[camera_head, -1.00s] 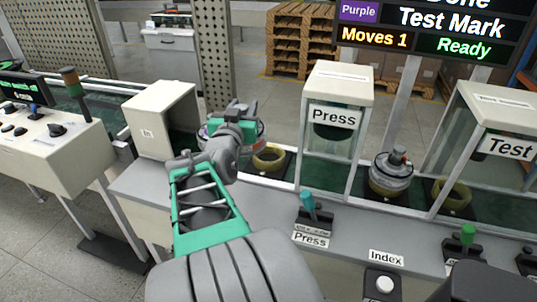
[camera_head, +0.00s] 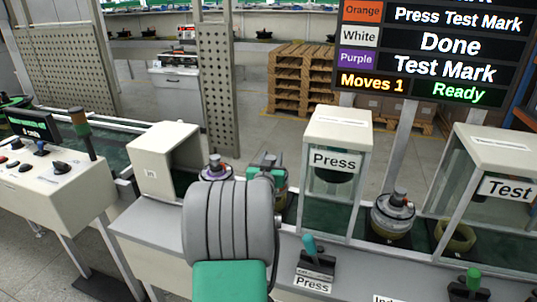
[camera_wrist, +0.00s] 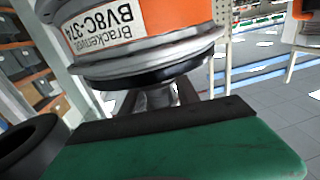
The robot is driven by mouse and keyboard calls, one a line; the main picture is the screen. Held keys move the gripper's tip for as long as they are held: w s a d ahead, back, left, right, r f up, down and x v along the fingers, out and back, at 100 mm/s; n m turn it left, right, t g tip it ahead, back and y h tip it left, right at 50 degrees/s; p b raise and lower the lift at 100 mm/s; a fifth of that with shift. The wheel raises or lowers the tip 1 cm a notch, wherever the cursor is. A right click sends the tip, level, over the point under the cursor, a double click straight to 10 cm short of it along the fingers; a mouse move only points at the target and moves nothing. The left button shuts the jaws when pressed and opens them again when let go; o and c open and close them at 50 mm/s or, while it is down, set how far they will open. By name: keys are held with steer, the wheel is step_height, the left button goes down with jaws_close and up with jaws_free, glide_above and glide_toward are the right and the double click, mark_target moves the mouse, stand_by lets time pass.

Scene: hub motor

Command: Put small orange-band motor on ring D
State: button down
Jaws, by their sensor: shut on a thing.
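The orange-band motor (camera_wrist: 185,28) fills the top of the wrist view, with a white label reading "Brackenvor BV8C-374" upside down and a grey metal flange below the band. My gripper (camera_head: 266,170) is shut on it; a green finger with a dark pad (camera_wrist: 165,118) crosses the wrist view beneath it. In the head view my gripper is left of the Press booth, and my arm mostly hides the motor. No letter D is readable. An empty yellowish ring (camera_head: 456,237) sits by the Test booth. The spot behind my arm is hidden.
A purple-band motor (camera_head: 215,169) stands beside the In box (camera_head: 160,160). A grey motor (camera_head: 392,212) stands between the Press booth (camera_head: 338,160) and the Test booth (camera_head: 490,180). Lever controls (camera_head: 316,264) line the front edge. A board (camera_head: 435,50) reads Moves 1, Ready.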

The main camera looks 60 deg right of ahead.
steer(key=shift+f, duration=1.25)
steer(key=shift+f, duration=0.15)
steer(key=c, duration=1.3)
jaws_free()
steer(key=shift+f, duration=0.3)
steer(key=shift+c, duration=0.2)
steer(key=o, duration=0.4)
steer(key=shift+o, duration=0.2)
steer(key=shift+r, duration=0.15)
